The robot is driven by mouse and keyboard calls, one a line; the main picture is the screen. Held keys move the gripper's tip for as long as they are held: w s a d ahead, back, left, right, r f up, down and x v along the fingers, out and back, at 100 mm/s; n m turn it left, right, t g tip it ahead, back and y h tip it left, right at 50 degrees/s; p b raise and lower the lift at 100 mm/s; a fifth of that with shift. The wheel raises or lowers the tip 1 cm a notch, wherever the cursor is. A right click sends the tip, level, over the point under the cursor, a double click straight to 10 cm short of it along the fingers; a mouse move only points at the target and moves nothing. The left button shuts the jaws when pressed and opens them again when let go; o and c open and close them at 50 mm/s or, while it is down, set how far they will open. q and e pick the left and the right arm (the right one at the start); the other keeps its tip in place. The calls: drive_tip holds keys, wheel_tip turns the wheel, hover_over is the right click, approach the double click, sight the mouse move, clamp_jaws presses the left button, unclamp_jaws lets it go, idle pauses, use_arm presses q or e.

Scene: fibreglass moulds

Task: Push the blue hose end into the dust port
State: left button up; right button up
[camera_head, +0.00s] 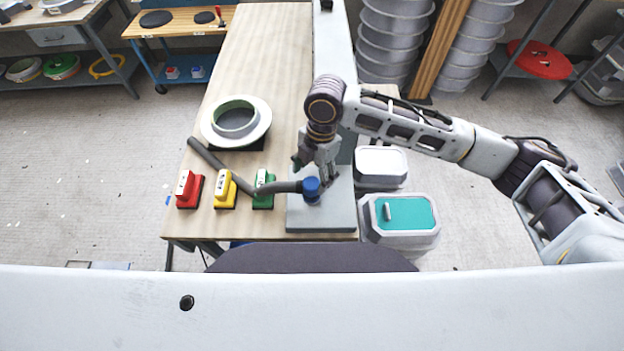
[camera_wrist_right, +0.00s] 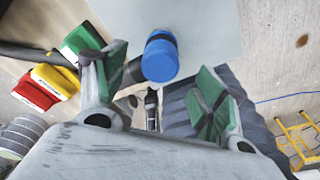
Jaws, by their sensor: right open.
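The blue hose end (camera_head: 312,191) is a short blue cylinder over the grey plate (camera_head: 300,222) at the table's near right. Its dark hose (camera_head: 283,187) runs left past the coloured blocks. My right gripper (camera_head: 314,174) is just above and behind the blue end, pointing down. In the right wrist view its green-padded fingers are spread apart, and the blue end (camera_wrist_right: 160,58) appears between the fingertips with nothing gripped. Whether the fingers touch it cannot be told. I cannot make out the dust port clearly in either view. My left gripper is not in view.
Red (camera_head: 188,190), yellow (camera_head: 225,190) and green (camera_head: 263,189) blocks stand left of the plate. A pale round mould (camera_head: 257,113) sits behind them. Grey tubs, one holding something teal (camera_head: 407,213), stand off the table's right edge. The far tabletop is clear.

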wheel_tip(320, 180, up, 7)
drive_tip(key=shift+w+d, duration=0.35)
drive_tip(key=shift+d, duration=0.05)
drive_tip(key=shift+s, duration=0.1)
idle(0.6)
